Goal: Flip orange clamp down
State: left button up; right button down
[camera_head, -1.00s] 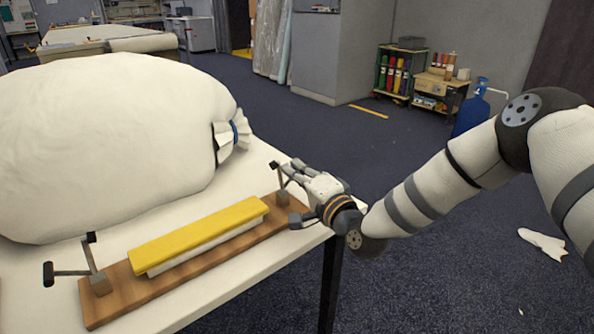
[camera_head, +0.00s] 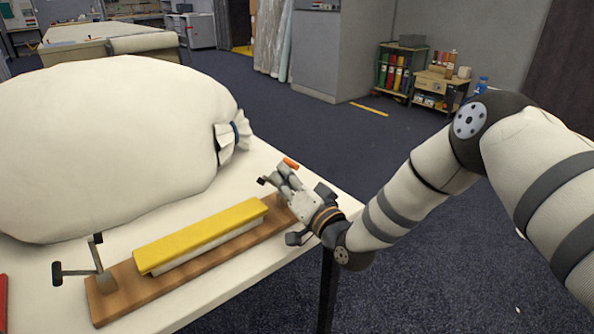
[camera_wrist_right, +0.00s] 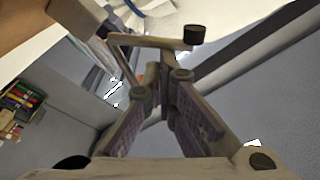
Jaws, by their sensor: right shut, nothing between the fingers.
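The orange clamp shows its orange tip (camera_head: 290,163) just above my right gripper's fingers, at the right end of a wooden board. A dark knob just left of the fingers seems to belong to it. My right gripper (camera_head: 283,178) is shut and empty, and hides most of the clamp's base. In the right wrist view, the fingertips (camera_wrist_right: 160,78) meet just below a pale lever with a black knob (camera_wrist_right: 194,35). I cannot tell whether they touch it. My left gripper is out of view.
The wooden board (camera_head: 121,302) carries a yellow-topped white bar (camera_head: 200,234) and a second clamp (camera_head: 106,282) with black ends at its left. A large white sack (camera_head: 105,140) fills the table behind. The white table's (camera_head: 185,318) right edge lies under my right forearm.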

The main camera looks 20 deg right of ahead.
aim_at(269, 182)
jog(key=n, duration=0.1)
jog(key=a+n, duration=0.1)
jog(key=n, duration=0.3)
jog(key=shift+s+a+f+y+p, duration=0.3)
jog(key=shift+s+a+f+y, duration=0.05)
jog(key=shift+a+y, duration=0.05)
jog(key=shift+s+a+f, duration=0.15)
jog(key=shift+a+f, duration=0.2)
jog(key=shift+f, duration=0.05)
jog(key=shift+a+f, duration=0.15)
jog(key=shift+f, duration=0.05)
jog(key=shift+s+f, duration=0.1)
